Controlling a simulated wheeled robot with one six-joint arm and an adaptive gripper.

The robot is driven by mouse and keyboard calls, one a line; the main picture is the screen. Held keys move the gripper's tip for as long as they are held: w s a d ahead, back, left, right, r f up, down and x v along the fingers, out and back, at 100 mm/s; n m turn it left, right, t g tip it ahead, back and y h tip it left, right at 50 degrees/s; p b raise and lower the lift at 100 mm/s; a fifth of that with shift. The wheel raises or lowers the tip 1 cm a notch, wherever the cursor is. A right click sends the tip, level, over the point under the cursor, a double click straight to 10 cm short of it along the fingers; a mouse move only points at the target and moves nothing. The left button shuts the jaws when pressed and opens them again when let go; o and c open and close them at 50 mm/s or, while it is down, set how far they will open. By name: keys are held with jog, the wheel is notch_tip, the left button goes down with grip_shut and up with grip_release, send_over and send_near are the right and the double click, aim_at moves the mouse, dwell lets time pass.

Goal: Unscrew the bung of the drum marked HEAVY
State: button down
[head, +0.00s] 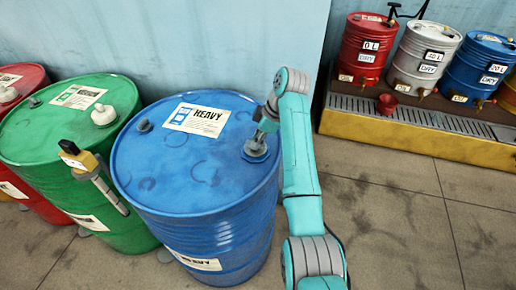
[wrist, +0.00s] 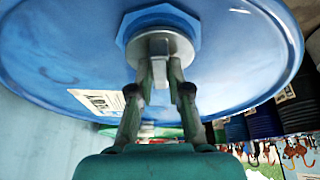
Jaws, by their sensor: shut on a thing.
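The blue drum (head: 160,180) stands upright with a label (head: 198,119) reading HEAVY on its top. Its bung (head: 256,151) is near the right side of the top; in the wrist view the bung (wrist: 158,45) is a grey metal disc with a square stub, set in a blue hexagonal collar (wrist: 133,24). My gripper (head: 259,140) is over the bung from above. In the wrist view my gripper (wrist: 160,72) has its two fingers closed on the stub. Whether the bung has turned or lifted cannot be told.
A smaller cap (head: 144,125) is on the drum's left side. A yellow-and-black tool (head: 82,160) hangs between it and the green drum (head: 40,135), which has a white cap (head: 103,114). Small drums (head: 414,62) stand on a grated yellow stand (head: 400,140) at right. Floor at right is clear.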

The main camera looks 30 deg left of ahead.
jog(key=shift+r, duration=1)
